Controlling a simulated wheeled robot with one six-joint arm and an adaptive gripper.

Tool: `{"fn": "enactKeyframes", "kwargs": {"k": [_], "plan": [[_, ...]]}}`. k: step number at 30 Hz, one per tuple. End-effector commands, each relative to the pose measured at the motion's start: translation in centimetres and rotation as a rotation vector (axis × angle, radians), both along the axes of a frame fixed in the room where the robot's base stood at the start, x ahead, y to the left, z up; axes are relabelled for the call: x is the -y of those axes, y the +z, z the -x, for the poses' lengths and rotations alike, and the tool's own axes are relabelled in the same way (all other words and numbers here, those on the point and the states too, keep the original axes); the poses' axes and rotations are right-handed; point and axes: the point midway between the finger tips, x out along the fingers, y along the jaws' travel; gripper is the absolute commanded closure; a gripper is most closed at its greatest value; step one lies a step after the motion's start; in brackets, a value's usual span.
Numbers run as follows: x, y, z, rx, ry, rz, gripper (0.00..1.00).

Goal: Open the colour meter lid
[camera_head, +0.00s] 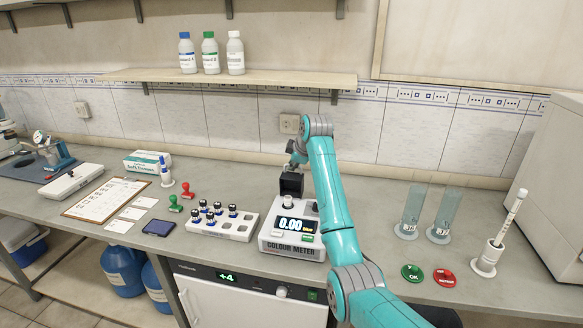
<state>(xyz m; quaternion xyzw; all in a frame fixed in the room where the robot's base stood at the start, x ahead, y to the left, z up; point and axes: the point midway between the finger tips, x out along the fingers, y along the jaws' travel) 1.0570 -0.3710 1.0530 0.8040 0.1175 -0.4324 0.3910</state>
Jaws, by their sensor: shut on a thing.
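The colour meter (292,247) is a pale box on the bench, with a lit screen reading 0.00 and its name on the front. Its black lid (291,184) stands raised at the back of the meter, above a small round grey part on the top. My gripper (295,164) is at the upper edge of the lid and is shut on it. The fingers are small and partly hidden by my teal arm, which reaches in from the lower right, so the exact grip is hard to see.
A white rack (222,228) of dark-capped vials stands just left of the meter. Glass cylinders (411,212), green and red discs (412,272) and a white holder (487,262) are to the right. A shelf (230,77) with bottles hangs above. Bench behind the rack is clear.

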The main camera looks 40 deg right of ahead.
Motion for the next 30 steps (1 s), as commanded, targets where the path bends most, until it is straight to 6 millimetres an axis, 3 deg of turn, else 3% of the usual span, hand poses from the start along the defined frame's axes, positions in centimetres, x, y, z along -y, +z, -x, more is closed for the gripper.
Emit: {"fn": "enactKeyframes", "kwargs": {"k": [23, 24, 25, 30], "plan": [[0.91, 0.36, -0.76, 0.018, 0.0, 0.013, 1.0], [0.92, 0.36, -0.77, 0.018, 0.0, 0.013, 0.87], [0.92, 0.38, -0.77, 0.019, 0.0, 0.014, 0.81], [0.9, 0.2, -0.71, 0.015, -0.001, 0.012, 0.81]]}}
